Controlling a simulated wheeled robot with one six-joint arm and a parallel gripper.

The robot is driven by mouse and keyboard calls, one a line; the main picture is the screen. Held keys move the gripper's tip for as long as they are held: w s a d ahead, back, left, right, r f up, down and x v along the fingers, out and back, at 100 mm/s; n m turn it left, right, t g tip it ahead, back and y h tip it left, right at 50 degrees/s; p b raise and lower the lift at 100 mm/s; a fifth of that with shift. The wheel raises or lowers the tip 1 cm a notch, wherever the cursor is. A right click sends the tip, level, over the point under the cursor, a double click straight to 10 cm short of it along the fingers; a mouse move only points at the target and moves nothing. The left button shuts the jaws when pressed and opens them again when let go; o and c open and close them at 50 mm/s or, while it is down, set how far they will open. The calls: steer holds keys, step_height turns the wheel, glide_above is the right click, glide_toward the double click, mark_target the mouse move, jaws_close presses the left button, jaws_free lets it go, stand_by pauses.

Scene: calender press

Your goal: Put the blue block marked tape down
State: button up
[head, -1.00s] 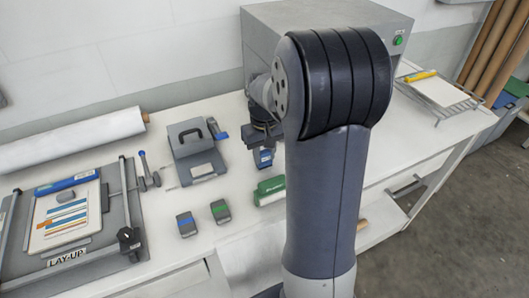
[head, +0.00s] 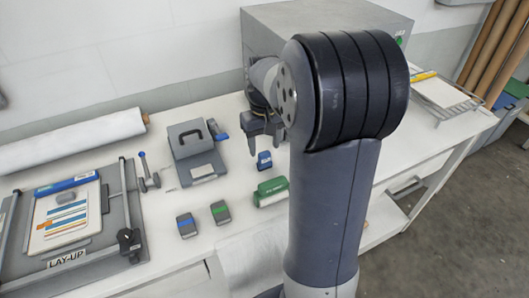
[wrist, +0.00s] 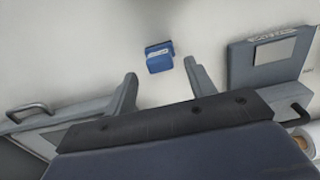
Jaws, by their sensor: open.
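The blue block (head: 264,160) stands on the white table in the head view, right of the grey box with a handle. It also shows in the wrist view (wrist: 159,58), lying beyond and between the fingertips with clear space around it. Its marking is too small to read. My gripper (head: 266,148) is open and empty just above the block, apart from it. In the wrist view both fingers of my gripper (wrist: 160,74) are spread wide.
A green block (head: 271,191) lies in front of the blue block. Two small grey blocks, one blue-topped (head: 186,225) and one green-topped (head: 220,212), stand to the left. The grey handled box (head: 197,155) is close on the left; the grey press (head: 330,45) stands behind.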

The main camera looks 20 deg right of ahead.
mark_target(264, 153)
step_height(264, 153, up, 8)
steer(key=shift+f, duration=0.1)
jaws_close()
stand_by(0.7)
stand_by(1.2)
